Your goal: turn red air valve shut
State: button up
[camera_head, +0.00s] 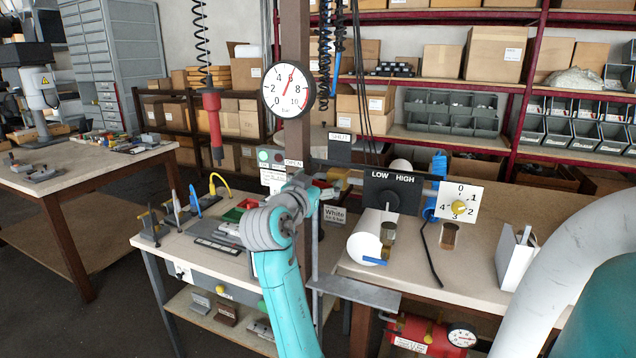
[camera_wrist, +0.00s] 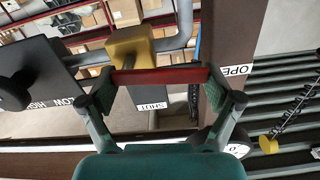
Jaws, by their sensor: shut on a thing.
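The red valve lever (camera_wrist: 160,75) lies crosswise between my fingertips in the wrist view, in front of the brass-yellow valve body (camera_wrist: 130,45). My gripper (camera_wrist: 160,78) is shut on this lever, with one finger pad at each end. A SHUT sign (camera_wrist: 150,100) shows below the lever and an OPEN sign (camera_wrist: 236,70) to its right on the post. In the head view my gripper (camera_head: 318,184) is at the pipe beside the post; the lever is mostly hidden there by my wrist. The SHUT sign (camera_head: 340,137) and OPEN sign (camera_head: 293,163) also show.
A round gauge (camera_head: 289,88) hangs on the brown post (camera_head: 295,30). A red hanging tool (camera_head: 213,125) is to the left. Benches are below.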

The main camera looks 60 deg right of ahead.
aim_at(334, 175)
jog(key=m, duration=0.3)
jog(key=r+m, duration=0.1)
jog(key=shift+s, duration=0.35)
jog(key=m, duration=0.2)
jog(key=s+m, duration=0.1)
jog(key=m, duration=0.1)
jog(key=shift+r, duration=0.35)
jog(key=m, duration=0.2)
jog(key=s+m, duration=0.1)
jog(key=m, duration=0.1)
jog(key=shift+d+r+m, duration=0.1)
jog(key=shift+r+m, duration=0.05)
jog(key=shift+m, duration=0.15)
jog(key=shift+s+m, duration=0.3)
jog(key=shift+m, duration=0.65)
jog(key=shift+s+m, duration=0.25)
jog(key=shift+m, duration=0.7)
jog(key=o, duration=1.4)
